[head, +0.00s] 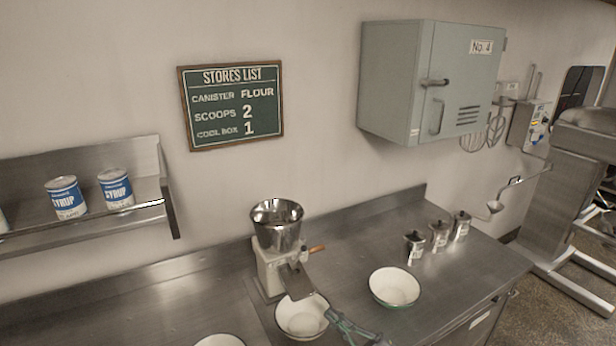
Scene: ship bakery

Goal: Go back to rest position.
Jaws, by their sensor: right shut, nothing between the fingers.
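My right gripper (335,319) shows at the bottom of the head view, right of centre. It is shut and empty. Its fingertips are at the right rim of a white bowl (299,316) in the picture; I cannot tell whether they touch it. The bowl stands below the chute of a mill (276,268) with a steel hopper. My left gripper is not in view.
A second white bowl (394,286) stands right of the gripper, and a third bowl (220,341) is cut off at the bottom edge. Several small canisters (439,236) stand at the back right. The steel counter (130,310) is clear at left. A grey cabinet (430,80) hangs above.

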